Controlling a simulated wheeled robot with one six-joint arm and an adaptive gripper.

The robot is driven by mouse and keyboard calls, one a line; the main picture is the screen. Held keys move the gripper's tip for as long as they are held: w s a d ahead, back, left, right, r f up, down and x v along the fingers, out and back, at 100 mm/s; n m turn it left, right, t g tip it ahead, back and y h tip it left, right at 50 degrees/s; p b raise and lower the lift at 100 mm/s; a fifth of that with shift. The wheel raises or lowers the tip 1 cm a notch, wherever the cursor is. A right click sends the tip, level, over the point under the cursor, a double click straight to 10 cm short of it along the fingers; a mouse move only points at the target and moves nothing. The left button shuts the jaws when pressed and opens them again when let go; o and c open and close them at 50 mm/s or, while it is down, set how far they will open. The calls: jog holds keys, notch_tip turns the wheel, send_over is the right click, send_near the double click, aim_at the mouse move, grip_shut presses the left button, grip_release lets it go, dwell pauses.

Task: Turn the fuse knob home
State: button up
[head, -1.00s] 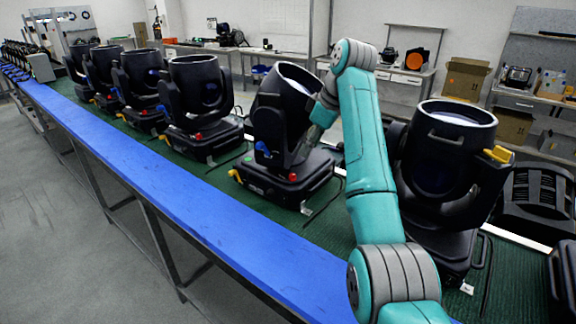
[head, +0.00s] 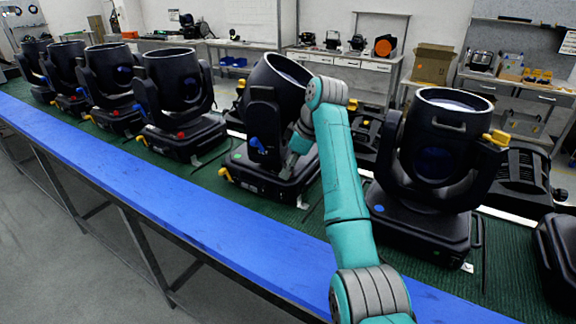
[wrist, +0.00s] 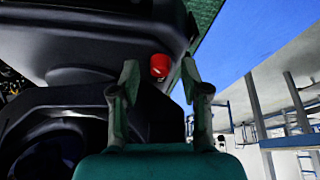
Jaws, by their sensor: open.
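The fuse knob looks to be the small red knob (wrist: 160,66) on the dark base of a tilted par can (head: 265,110). In the wrist view it shows between my two fingertips, with a finger on each side and gaps visible. My gripper (wrist: 159,76) is open and holds nothing. In the head view my gripper (head: 291,160) is at the front corner of that can's base and hides the red knob. I cannot tell how deep the fingers reach around the knob, nor how far it is turned.
Another par can (head: 435,150) stands close to my arm's right. Several more stand in a row to the left on the green mat. The blue table edge (head: 150,175) is clear.

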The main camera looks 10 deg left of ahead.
grip_shut()
jog(key=shift+n+g, duration=0.3)
jog(key=shift+n, duration=0.5)
grip_release()
